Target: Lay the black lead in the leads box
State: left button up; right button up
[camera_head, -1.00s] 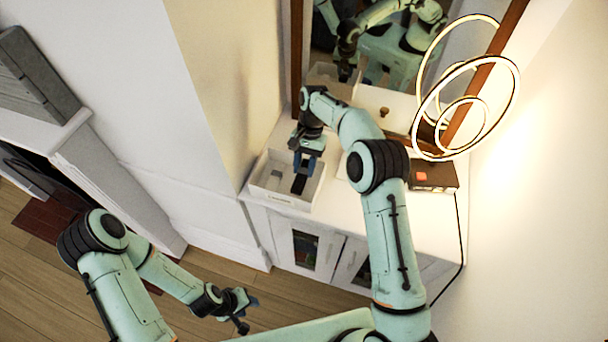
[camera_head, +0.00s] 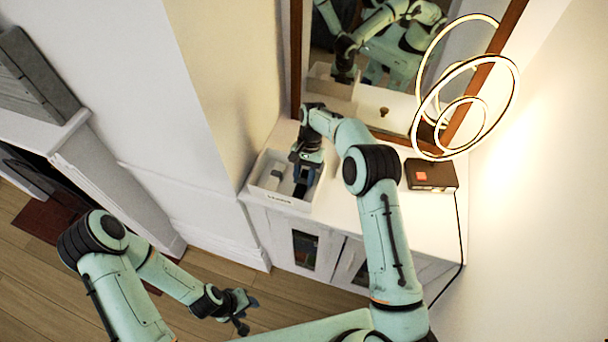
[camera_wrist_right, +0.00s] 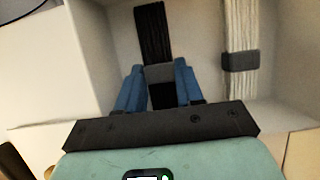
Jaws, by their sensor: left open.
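The leads box (camera_head: 262,193) is a white, open-topped box with a dark label on its front wall, on the left of the white cabinet top. My right gripper (camera_head: 304,180) reaches down into its right part. In the right wrist view, the blue fingers of my right gripper (camera_wrist_right: 160,84) close on both sides of the black lead's grey band. The black lead (camera_wrist_right: 152,32) extends beyond the fingertips inside the box; whether it touches the floor is unclear. My left gripper (camera_head: 238,308) is open and empty, low and away from the cabinet.
A white lead (camera_wrist_right: 240,25) with a dark band (camera_wrist_right: 240,61) lies in the same box, beside the black one. A dark device (camera_head: 431,175) with an orange patch and a ring lamp (camera_head: 466,62) stand to the right. A mirror (camera_head: 385,70) rises behind.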

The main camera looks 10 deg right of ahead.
jog(key=o, duration=0.3)
jog(key=v, duration=1.2)
jog(key=shift+r, duration=0.35)
